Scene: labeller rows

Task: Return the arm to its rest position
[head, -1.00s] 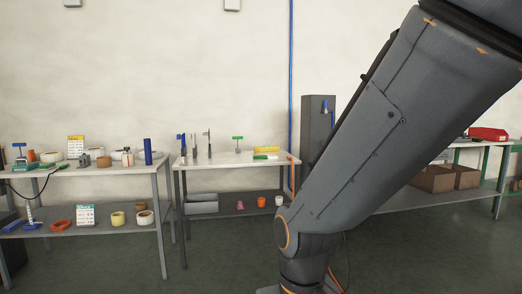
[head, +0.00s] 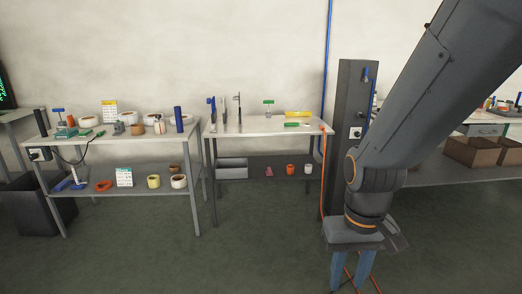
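My arm comes in from the upper right of the head view and slants down to its wrist at the lower right. My gripper (head: 355,272) hangs at the end of the wrist, pointing down, with two blue fingers over the floor. The fingers stand a little apart at the top; their tips run close to the bottom edge of the picture. I see nothing clearly held between them. My gripper is clear of the tables.
A dark column (head: 350,95) stands behind my wrist. Cardboard boxes (head: 472,151) sit on the right shelf. A dark bin (head: 40,208) stands far left. The front floor is open.

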